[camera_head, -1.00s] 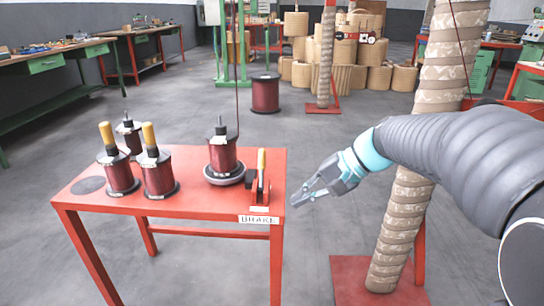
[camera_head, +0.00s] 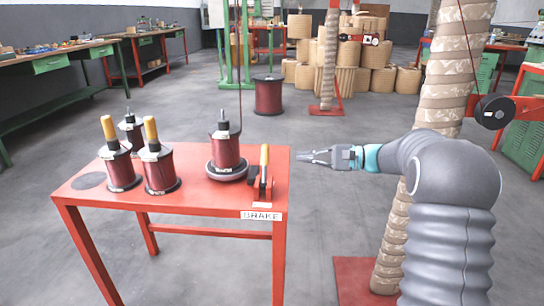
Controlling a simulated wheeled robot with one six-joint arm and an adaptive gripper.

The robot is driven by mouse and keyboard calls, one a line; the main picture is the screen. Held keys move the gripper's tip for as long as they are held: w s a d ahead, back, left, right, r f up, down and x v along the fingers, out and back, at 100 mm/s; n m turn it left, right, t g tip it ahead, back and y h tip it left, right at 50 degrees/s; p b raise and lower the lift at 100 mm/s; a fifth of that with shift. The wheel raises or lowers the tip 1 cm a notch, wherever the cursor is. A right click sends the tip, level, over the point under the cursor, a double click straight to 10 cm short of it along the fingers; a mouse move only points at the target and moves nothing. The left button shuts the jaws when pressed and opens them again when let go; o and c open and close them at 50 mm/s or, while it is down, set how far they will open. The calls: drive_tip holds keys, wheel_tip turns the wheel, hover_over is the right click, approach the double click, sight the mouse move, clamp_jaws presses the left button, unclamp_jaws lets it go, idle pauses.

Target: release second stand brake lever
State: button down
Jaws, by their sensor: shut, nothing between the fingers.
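The brake lever (camera_head: 264,157) has a yellow handle and stands upright at the right edge of a red table (camera_head: 225,208). Its red and black bracket (camera_head: 264,187) sits behind a white label (camera_head: 261,215) reading "BRAKE". A dark red wire spool (camera_head: 225,152) stands upright on a round grey base (camera_head: 226,171) just left of the lever, with a wire rising from it. My gripper (camera_head: 303,157) is shut and empty. It points left, to the right of the lever at about handle height in the picture, apart from it.
Several more spools stand at the table's left, two with yellow handles (camera_head: 151,130), beside a dark disc (camera_head: 89,181). A wrapped column (camera_head: 398,215) on a red base rises right of the table, behind my arm. A red arm with a black pulley (camera_head: 494,111) is at the far right.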

sight(265, 165)
drive_tip(key=a, duration=0.3)
drive_tip(key=w+a, duration=0.1)
drive_tip(key=a, duration=0.5)
drive_tip(key=shift+w+a+f+b, duration=0.2)
drive_tip(key=shift+a+f+b, duration=0.1)
drive_tip(key=shift+a+f, duration=0.1)
drive_tip(key=shift+s+r, duration=0.25)
drive_tip(key=shift+s, duration=0.05)
drive_tip(key=shift+s+d+r, duration=0.15)
drive_tip(key=shift+s+r, duration=0.25)
drive_tip(key=shift+s, duration=0.3)
drive_tip(key=shift+s+d+r, duration=0.15)
drive_tip(key=shift+s+r, duration=0.25)
drive_tip(key=shift+s, duration=0.3)
